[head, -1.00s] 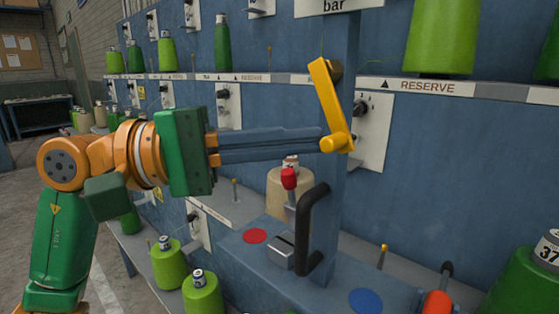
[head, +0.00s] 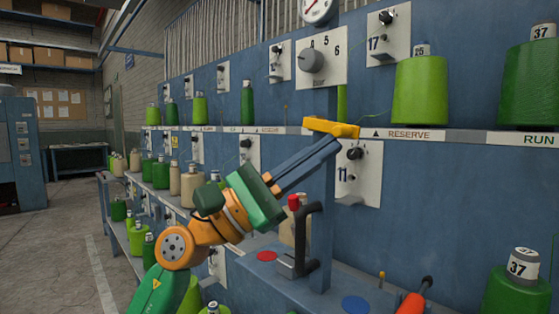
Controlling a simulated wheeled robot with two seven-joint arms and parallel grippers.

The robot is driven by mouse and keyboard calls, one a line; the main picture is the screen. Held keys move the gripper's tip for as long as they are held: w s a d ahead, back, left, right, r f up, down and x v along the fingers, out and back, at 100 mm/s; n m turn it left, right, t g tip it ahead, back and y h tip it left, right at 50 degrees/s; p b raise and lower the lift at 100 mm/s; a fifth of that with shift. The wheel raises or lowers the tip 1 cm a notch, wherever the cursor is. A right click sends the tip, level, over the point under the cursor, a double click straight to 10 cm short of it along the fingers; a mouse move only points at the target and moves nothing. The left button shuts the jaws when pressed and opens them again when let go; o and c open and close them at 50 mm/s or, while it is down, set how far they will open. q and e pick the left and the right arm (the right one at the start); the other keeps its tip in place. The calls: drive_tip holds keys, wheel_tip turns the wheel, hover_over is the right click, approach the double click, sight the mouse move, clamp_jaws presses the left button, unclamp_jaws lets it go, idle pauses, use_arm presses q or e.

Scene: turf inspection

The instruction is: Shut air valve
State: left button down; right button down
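The yellow lever (head: 331,128) is mounted on the blue post (head: 321,230) in front of the blue rack. I take it to be the air valve's handle. It lies nearly level, its free end to the right. My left gripper (head: 338,143) reaches up from the lower left, its blue fingers close together at the lever's right end. They look shut on it; the lever partly hides the tips. My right gripper is not in view.
A black grab handle (head: 308,240) and a red-knobbed lever (head: 293,203) stand just below my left fingers. Green yarn cones (head: 420,90) line the shelves. Open floor (head: 60,260) lies at the left.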

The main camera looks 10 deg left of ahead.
use_arm(q)
drive_tip(key=shift+d+r, duration=0.1)
drive_tip(key=shift+r, duration=0.2)
drive_tip(key=shift+s+d+r, duration=0.1)
drive_tip(key=shift+d+r, duration=0.05)
idle(0.5)
